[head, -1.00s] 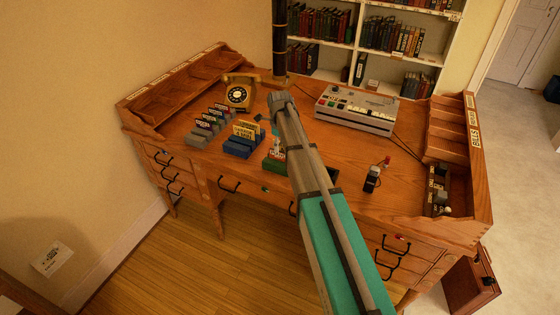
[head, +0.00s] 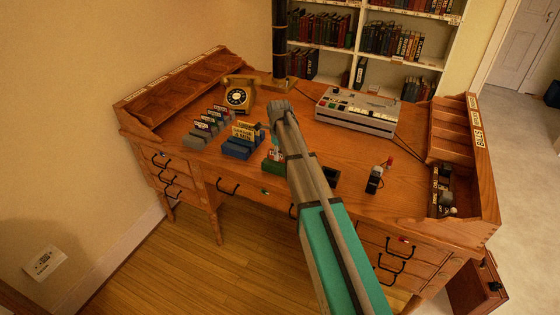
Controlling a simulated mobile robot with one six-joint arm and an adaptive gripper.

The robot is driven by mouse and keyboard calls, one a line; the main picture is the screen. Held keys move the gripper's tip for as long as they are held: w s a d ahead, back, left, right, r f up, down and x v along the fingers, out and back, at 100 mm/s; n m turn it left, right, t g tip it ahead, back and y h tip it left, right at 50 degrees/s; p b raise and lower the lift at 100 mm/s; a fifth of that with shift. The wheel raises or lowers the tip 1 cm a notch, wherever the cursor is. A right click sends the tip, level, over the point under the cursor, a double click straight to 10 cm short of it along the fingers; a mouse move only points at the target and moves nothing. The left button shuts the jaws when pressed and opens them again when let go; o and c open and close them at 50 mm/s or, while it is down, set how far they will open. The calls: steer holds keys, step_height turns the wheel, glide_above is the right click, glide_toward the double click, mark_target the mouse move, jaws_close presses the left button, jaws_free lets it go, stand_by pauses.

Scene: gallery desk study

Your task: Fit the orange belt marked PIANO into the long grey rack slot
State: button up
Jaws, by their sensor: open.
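The long grey rack (head: 196,144) stands on the left of the desk, with a row of dark, labelled upright pieces along it. In front and to its right is a blue rack (head: 236,152) holding yellow-orange pieces (head: 244,133) with dark lettering. The lettering is too small to read, so I cannot tell which piece is the orange PIANO belt. My gripper (head: 261,128) is open, just right of the yellow-orange pieces; my wrist and arm partly hide it. I cannot tell whether it touches them.
A green rack (head: 273,166) stands partly behind my arm. A telephone (head: 238,95) and a dark post (head: 279,45) are at the back. A keyed grey machine (head: 357,110) stands right of the arm. A small black device (head: 374,181) is at the front right.

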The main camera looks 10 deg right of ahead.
jaws_close()
stand_by(0.3)
steer(key=shift+r, duration=0.1)
steer(key=shift+r+p, duration=0.9)
steer(key=shift+p, duration=0.15)
steer(key=s+a+r+p, duration=0.1)
steer(key=s+r+p, duration=1)
steer(key=s, duration=0.3)
